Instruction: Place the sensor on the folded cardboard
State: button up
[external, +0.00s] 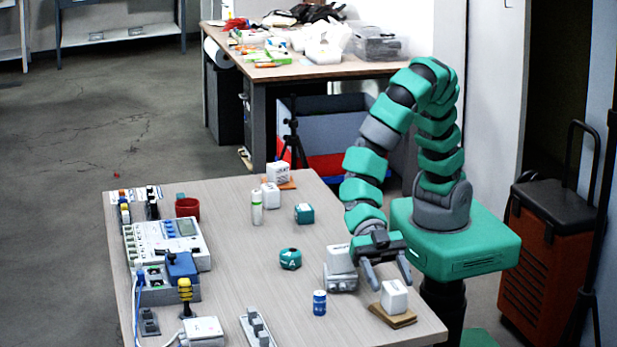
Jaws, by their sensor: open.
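A small white box-shaped block (394,298), which looks like the sensor, rests on a brown folded piece of cardboard (403,321) at the near right corner of the table. My gripper (391,281) is open, fingers pointing down, just above and behind the white block. One finger is on each side of its top in the picture. I see nothing held between the fingers; whether either touches the block cannot be told.
A grey-white device (340,270) stands close left of my gripper. A blue cylinder (319,303), a green round part (290,259) and a grey power strip (257,328) lie further left. White instruments (166,245) fill the left side. The table's middle has free room.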

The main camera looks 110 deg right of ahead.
jog(key=p+v, duration=0.3)
jog(key=v, duration=0.9)
jog(key=shift+w+r, duration=0.1)
jog(key=w+d+r+m+t, duration=0.1)
jog(key=w+d+r+t, duration=0.1)
jog(key=w+r+t, duration=0.35)
jog(key=w+d+r+t, duration=0.2)
jog(key=w+r, duration=0.5)
jog(key=w, duration=0.1)
jog(key=w+d+r+m+t+h, duration=0.35)
jog(key=d+r, duration=0.25)
jog(key=r, duration=0.2)
jog(key=w+d+r+m+t+h, duration=0.2)
jog(key=w+d+r+t, duration=0.25)
jog(key=r, duration=0.45)
jog(key=d+r+m+t+h, duration=0.2)
jog(key=d+r+m+h, duration=0.2)
jog(key=d+r, duration=0.5)
jog(key=s+d+r+m+g+h, duration=0.2)
jog(key=s+d+r+m+h, duration=0.2)
jog(key=s+d, duration=0.9)
notch_tip(320, 180, up, 5)
jog(key=m, duration=0.3)
